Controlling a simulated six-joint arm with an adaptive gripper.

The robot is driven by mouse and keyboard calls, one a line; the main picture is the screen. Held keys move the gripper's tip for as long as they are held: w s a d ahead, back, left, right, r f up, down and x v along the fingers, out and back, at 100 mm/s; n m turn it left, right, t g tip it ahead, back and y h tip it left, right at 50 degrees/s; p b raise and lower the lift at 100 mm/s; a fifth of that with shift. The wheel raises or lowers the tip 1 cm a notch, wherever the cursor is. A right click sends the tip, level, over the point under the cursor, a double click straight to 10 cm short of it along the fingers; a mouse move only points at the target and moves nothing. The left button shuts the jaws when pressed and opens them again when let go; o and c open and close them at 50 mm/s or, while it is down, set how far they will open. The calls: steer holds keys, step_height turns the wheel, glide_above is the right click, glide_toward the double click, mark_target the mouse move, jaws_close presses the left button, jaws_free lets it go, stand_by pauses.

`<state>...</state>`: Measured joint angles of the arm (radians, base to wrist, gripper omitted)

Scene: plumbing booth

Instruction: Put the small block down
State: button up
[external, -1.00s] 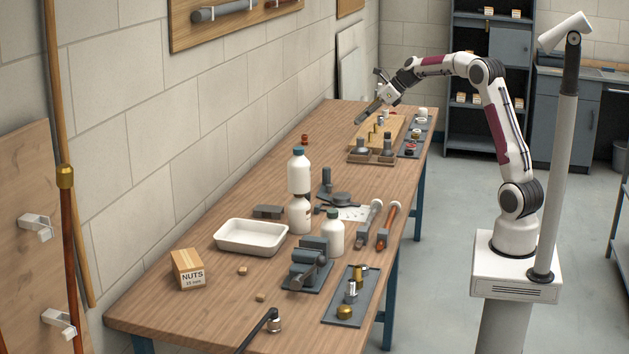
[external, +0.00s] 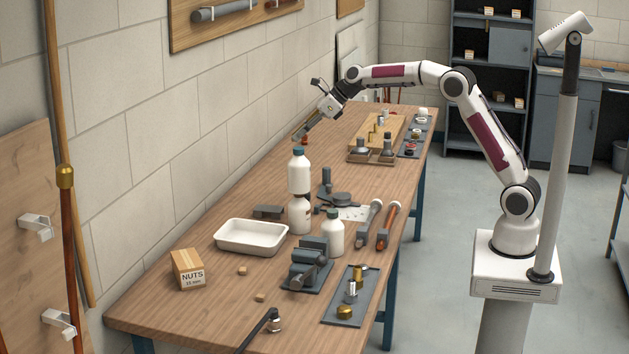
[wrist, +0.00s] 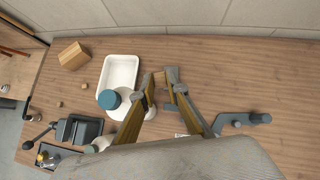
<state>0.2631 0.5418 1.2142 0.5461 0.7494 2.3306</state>
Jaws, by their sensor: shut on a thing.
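My gripper (external: 299,136) is high over the back half of the bench, near the wall, pointing down and left. In the wrist view its two long fingers (wrist: 163,82) converge on a small block (wrist: 158,78) of pale brown colour, seen between the tips. In the external view the held block is too small to make out. Two similar small wooden blocks lie on the bench front, one by the white tray (external: 242,271) and one nearer the edge (external: 260,297).
A flat dark block (external: 268,211) lies behind the tray. Bare wood (external: 240,195) runs along the wall side.

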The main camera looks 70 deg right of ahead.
steer(key=w+a+n, duration=0.1)
steer(key=w+a, duration=0.3)
steer(key=a, duration=0.9)
steer(key=y, duration=0.1)
glide_above(263, 238)
steer(key=s+a, duration=0.2)
steer(key=a, duration=0.3)
step_height(263, 238, down, 17)
steer(key=shift+a+f+n, duration=0.15)
steer(key=shift+a+n, duration=0.05)
steer(key=shift+n, duration=0.1)
steer(key=shift+f, duration=0.1)
steer(key=shift+f, duration=2.8)
steer(key=shift+f, duration=0.1)
steer(key=shift+f, duration=2)
steer(key=shift+f, duration=0.15)
